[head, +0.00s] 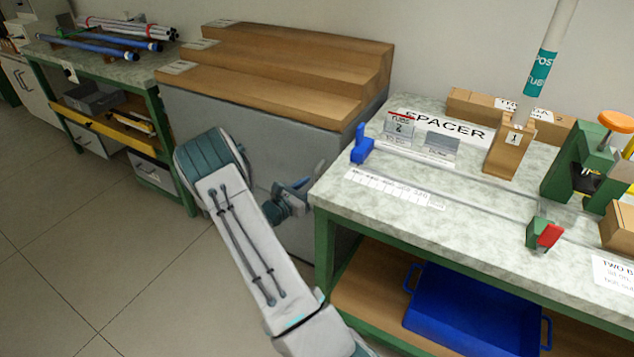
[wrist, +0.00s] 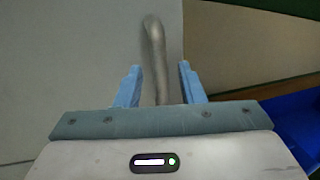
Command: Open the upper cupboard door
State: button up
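My gripper (head: 304,186) is in front of the grey cupboard face (head: 262,146) under the wooden steps, close to the workbench corner. In the wrist view its two blue fingers (wrist: 161,86) are spread apart. A curved grey-brown bar handle (wrist: 154,48) stands on the pale grey door panel (wrist: 75,50) and runs down into the space between the fingers. A gap shows on both sides of the handle, so the fingers are not closed on it. The handle's lower end is hidden behind my gripper body.
The green-framed workbench (head: 330,198) stands close to the right of my gripper. A blue tray (head: 470,312) sits on its lower shelf. Wooden steps (head: 290,62) top the cupboard. Another bench (head: 125,70) with rods stands at left. The floor (head: 110,240) at left is clear.

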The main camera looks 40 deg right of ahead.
jog(key=shift+w+d, duration=0.2)
jog(key=shift+d, duration=0.7)
jog(key=shift+w+d, duration=0.15)
jog(key=shift+d, duration=0.75)
